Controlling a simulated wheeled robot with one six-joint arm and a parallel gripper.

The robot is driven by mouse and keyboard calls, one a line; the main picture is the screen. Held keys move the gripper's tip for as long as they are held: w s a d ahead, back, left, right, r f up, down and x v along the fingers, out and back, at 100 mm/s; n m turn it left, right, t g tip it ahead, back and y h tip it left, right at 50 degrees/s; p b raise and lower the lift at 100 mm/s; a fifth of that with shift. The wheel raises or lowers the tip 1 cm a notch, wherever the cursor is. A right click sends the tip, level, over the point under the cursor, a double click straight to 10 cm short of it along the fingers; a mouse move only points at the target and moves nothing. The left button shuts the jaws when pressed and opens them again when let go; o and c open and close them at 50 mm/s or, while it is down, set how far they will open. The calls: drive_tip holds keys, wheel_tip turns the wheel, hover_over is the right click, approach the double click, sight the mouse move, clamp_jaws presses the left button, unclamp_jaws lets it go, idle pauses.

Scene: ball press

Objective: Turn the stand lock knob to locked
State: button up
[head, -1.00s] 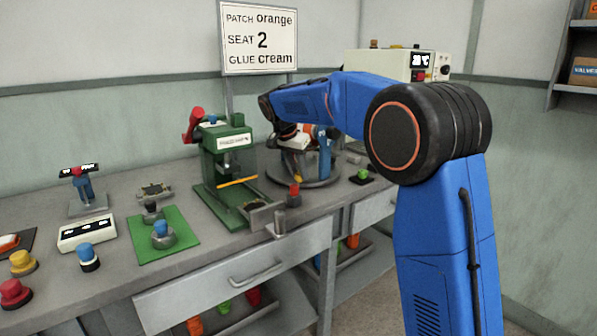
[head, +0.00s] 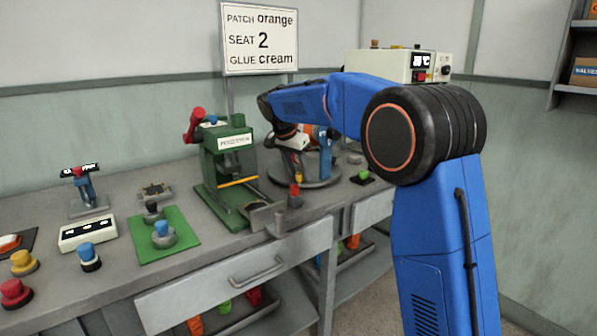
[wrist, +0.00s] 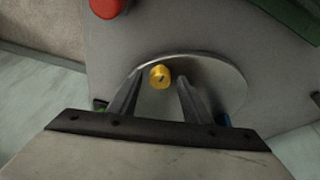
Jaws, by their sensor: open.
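A small yellow knob (wrist: 160,77) with a dark mark stands on a round grey plate (wrist: 225,75) in the wrist view. I take it for the stand lock knob, but its setting is too small to read. My gripper (wrist: 160,80) is open, with one finger on each side of the knob; contact cannot be told. In the head view my gripper (head: 294,168) points down over the round stand (head: 325,180), near the bench's right part. My arm hides part of the stand.
A green press (head: 232,165) stands left of the stand. A red-topped knob (head: 295,190) is near the bench's front edge and a green button (head: 363,174) is to the right. A sign (head: 260,38) and a box with a display (head: 405,65) are behind.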

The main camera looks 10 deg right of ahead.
drive_tip(key=shift+r, duration=0.1)
drive_tip(key=v, duration=1.7)
drive_tip(key=shift+r, duration=0.15)
drive_tip(key=shift+d, duration=0.1)
